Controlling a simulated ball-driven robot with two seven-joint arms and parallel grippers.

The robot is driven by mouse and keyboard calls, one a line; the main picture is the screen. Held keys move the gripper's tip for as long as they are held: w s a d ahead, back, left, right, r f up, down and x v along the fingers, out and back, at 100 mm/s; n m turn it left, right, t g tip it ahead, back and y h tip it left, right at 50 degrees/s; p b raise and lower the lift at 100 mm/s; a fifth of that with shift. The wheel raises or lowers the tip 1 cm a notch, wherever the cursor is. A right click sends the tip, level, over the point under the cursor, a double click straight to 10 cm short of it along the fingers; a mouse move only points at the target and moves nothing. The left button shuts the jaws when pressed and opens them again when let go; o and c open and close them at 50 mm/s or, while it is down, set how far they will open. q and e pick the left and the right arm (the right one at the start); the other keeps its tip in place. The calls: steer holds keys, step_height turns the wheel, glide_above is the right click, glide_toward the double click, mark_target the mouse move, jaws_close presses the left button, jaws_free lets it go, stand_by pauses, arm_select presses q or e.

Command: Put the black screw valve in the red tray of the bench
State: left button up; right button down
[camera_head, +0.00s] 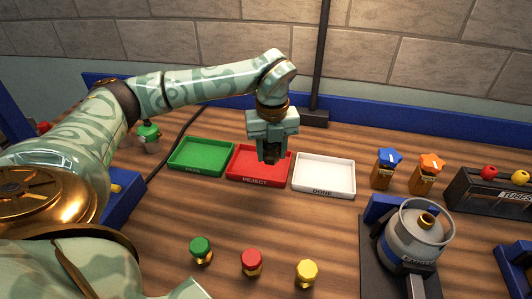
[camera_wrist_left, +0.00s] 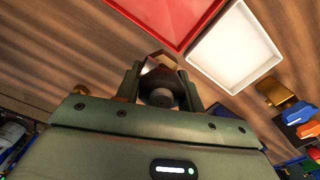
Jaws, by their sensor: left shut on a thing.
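My left gripper (camera_head: 271,152) is shut on the black screw valve, whose dark knob (camera_head: 271,157) shows between the fingers. In the left wrist view the black knob (camera_wrist_left: 160,97) sits between the fingertips, with a metallic body (camera_wrist_left: 159,65) beyond it. In the head view the gripper overlaps the red tray (camera_head: 243,178), marked REJECT; its exact height above it is hard to tell. The red tray (camera_wrist_left: 172,18) shows at the top of the left wrist view, and no thing shows in its visible part. My right gripper is not in view.
A green tray (camera_head: 201,140) stands left of the red one and a white tray (camera_head: 324,175) right of it. Green (camera_head: 200,250), red (camera_head: 251,262) and yellow (camera_head: 306,272) valves stand in front. A grey device (camera_head: 414,237) is at the right.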

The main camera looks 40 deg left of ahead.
arm_select(q)
steer(key=b, duration=0.2)
glide_above(271, 170)
steer(key=f, duration=0.6)
steer(key=shift+s+d+f, duration=0.1)
steer(key=shift+s+d, duration=0.05)
steer(key=shift+s, duration=0.1)
steer(key=shift+w+f, duration=0.15)
steer(key=shift+f, duration=0.15)
steer(key=f, duration=0.1)
steer(key=f+b, duration=0.2)
steer(key=shift+w+a+f, duration=0.15)
steer(key=shift+a+f, duration=0.1)
steer(key=shift+f, duration=0.05)
steer(key=shift+r, duration=0.15)
steer(key=o, duration=1)
steer(key=shift+o, duration=0.4)
